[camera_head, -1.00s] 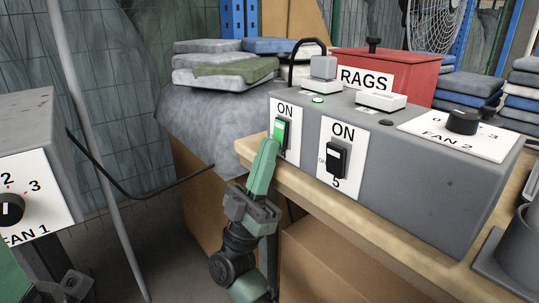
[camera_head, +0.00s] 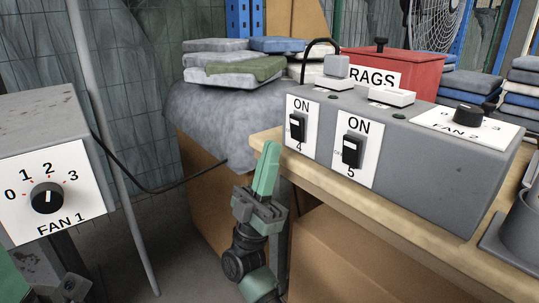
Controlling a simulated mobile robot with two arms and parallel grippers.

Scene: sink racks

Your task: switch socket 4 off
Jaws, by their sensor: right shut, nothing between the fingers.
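The socket 4 switch (camera_head: 297,127) is a black rocker on a white plate marked ON, on the front of the grey box (camera_head: 430,165). It is dark and looks like the socket 5 switch (camera_head: 352,151) beside it. The small lamp (camera_head: 332,96) above it on the box top is dark. My right gripper (camera_head: 268,148), with green fingers pointing up, is shut and empty. It is left of and below the socket 4 switch, apart from it. My left gripper's fingers are not visible.
A FAN 1 box with a dial (camera_head: 47,197) stands at left. The FAN 2 dial (camera_head: 468,115) is on the grey box. The wooden bench edge (camera_head: 325,180) lies just right of my right gripper. A black cable (camera_head: 150,190) hangs to its left.

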